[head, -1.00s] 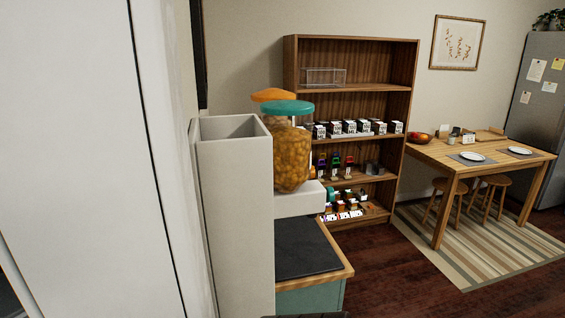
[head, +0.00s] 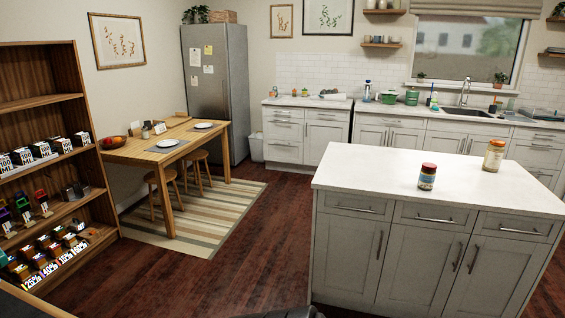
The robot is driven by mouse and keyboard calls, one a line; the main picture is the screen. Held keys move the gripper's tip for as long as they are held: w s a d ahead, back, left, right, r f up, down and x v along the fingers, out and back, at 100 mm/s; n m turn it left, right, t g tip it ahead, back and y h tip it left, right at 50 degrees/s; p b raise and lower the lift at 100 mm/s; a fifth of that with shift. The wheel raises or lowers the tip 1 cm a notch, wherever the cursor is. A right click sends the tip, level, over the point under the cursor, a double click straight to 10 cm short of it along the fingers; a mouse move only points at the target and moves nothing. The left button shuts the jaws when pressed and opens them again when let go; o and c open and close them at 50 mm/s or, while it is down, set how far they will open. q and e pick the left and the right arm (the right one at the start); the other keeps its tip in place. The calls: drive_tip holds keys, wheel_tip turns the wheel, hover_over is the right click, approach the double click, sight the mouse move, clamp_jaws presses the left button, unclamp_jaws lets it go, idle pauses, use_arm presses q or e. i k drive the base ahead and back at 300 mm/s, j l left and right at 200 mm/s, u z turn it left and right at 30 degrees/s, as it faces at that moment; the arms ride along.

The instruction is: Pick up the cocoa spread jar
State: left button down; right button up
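Two jars stand upright on the white island top. The nearer jar (head: 427,177) has a dark red lid, brownish sides and a pale and blue label. The farther jar (head: 493,156) stands to its right and has an orange-brown lid and a cream label. The labels are too small to read, so I cannot tell which one is the cocoa spread jar. Neither of my grippers shows in the head view.
The kitchen island (head: 440,200) with grey cabinets fills the right foreground. A wooden shelf (head: 45,105) with several small items stands at left. A dining table (head: 150,150), stools and a striped rug (head: 200,215) lie beyond. Dark wooden floor (head: 265,235) is open between rug and island.

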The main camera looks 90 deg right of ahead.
sight(426, 178)
drive_tip(key=z, duration=2.1)
drive_tip(key=j+z, duration=0.1)
drive_tip(key=z, duration=1.55)
drive_tip(key=i+l, duration=0.1)
drive_tip(key=i, duration=0.15)
drive_tip(key=j+u, duration=0.05)
